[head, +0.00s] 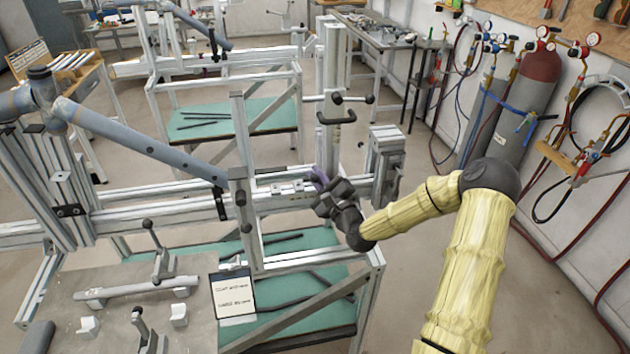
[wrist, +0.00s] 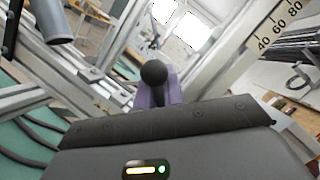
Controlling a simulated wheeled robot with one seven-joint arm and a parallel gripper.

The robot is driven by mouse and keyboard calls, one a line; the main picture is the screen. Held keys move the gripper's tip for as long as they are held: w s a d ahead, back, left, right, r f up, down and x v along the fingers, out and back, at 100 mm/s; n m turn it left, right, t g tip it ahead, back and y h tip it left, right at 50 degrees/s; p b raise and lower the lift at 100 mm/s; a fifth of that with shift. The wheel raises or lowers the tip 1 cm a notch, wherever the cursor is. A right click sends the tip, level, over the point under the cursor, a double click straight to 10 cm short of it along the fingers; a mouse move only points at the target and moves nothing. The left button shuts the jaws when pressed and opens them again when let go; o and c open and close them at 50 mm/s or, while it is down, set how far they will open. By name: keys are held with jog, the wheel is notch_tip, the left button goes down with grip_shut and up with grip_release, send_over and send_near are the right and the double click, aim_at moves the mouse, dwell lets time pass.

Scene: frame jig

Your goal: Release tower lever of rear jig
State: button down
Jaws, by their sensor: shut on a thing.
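My gripper (head: 322,190) is at the right part of the nearer jig, beside its upright metal post. In the wrist view its purple fingers (wrist: 172,88) are shut around a black ball knob (wrist: 153,72), which looks like the lever's end. The lever's shaft is hidden by the gripper in both views. The nearer jig's rail (head: 140,200) carries a blue-grey tube (head: 140,148) that slopes down to the right. A tall post bears a black clamp handle (head: 336,110) with a ball-ended bar. Another jig (head: 220,68) stands farther back.
A bench (head: 110,320) with clamps, a tube and a small sign (head: 233,295) is at the front left. Green shelves (head: 290,250) with dark rods lie below the rails. Gas cylinders (head: 510,105) and hoses line the right wall. Floor is open behind my arm.

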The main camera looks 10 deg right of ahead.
jog(key=shift+r+m, duration=0.15)
jog(key=shift+m, duration=0.25)
jog(key=c, duration=1.5)
grip_release()
jog(key=shift+d, duration=0.1)
jog(key=b+v, duration=0.4)
jog(key=v, duration=1.3)
jog(key=shift+s, duration=0.3)
